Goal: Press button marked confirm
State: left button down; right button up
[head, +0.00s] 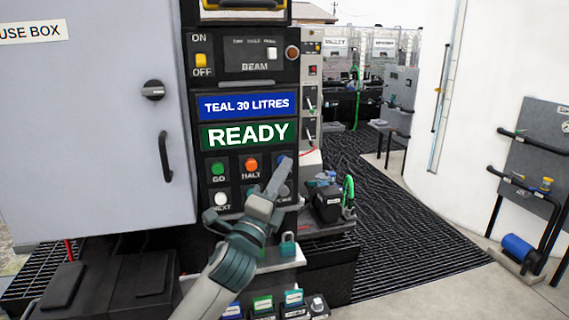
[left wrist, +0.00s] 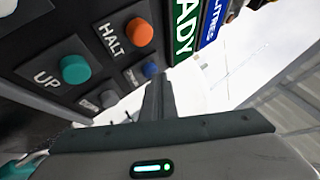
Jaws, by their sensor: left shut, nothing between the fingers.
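The black control panel (head: 243,181) carries several round push buttons. The blue button (head: 284,159) is at the right of the upper row, partly behind my left gripper (head: 278,172); its label is not legible. It also shows in the left wrist view (left wrist: 150,69), just left of my shut fingers (left wrist: 157,92). The fingertips are close to the blue button in the head view; I cannot tell whether they touch it. No button label reading confirm is legible. My left gripper is shut and empty. My right gripper is not in view.
Beside it are the orange HALT button (head: 251,165), green GO button (head: 218,168) and white NEXT button (head: 221,198). The teal UP button (left wrist: 75,69) shows in the left wrist view. A green READY display (head: 248,135) is above. A shelf with a padlock (head: 289,246) juts out below.

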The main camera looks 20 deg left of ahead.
pick_arm(q)
jog(key=shift+s+d+p, duration=0.3)
jog(key=shift+s+d, duration=0.15)
jog(key=shift+s, duration=0.35)
jog(key=shift+s+d, duration=0.1)
jog(key=s+d, duration=0.1)
jog(key=s+p, duration=0.1)
jog(key=s+d, duration=0.1)
jog(key=s, duration=0.1)
jog(key=shift+d+p, duration=0.3)
jog(key=shift+d, duration=0.05)
dwell(0.7)
